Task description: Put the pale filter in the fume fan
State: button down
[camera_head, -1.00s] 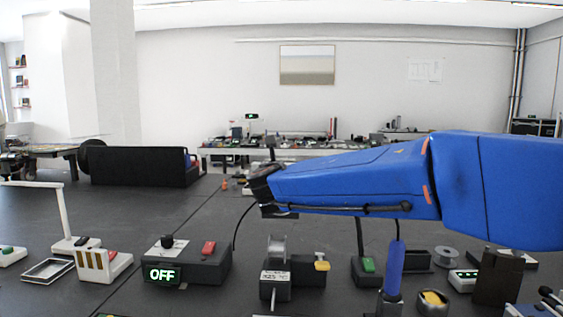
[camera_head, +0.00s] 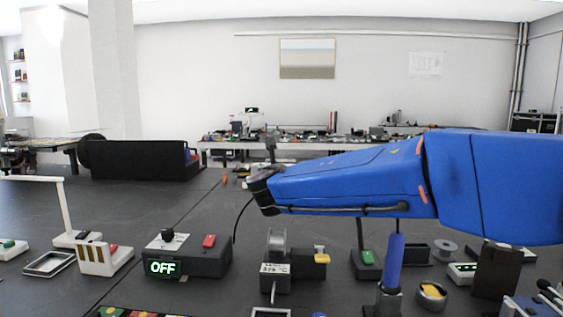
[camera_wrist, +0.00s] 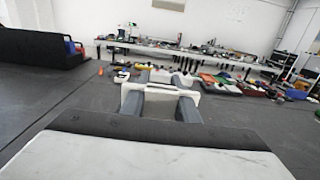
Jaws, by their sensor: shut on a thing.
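My gripper's two grey fingers (camera_wrist: 160,103) show in the wrist view, shut on a pale flat piece (camera_wrist: 156,122) that I take to be the filter. Part of it is hidden behind my wrist. In the head view the dark end of my blue arm (camera_head: 262,192) is above the dark work surface, and the held piece cannot be made out there. I cannot tell for sure which device is the fume fan. A white slotted box with a red switch (camera_head: 103,258) stands at the left front. The held piece is well apart from it.
A black box reading OFF (camera_head: 203,262) stands right of the white box. A grey open frame (camera_head: 48,264) lies left. A spool device (camera_head: 277,270), a green-button unit (camera_head: 367,264) and a round tin (camera_head: 432,296) stand along the front. The surface's middle left is clear.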

jog(key=shift+f, duration=0.45)
jog(key=c, duration=1.3)
grip_release()
jog(key=s, duration=1.7)
jog(key=shift+s+a, duration=0.2)
jog(key=shift+a, duration=0.1)
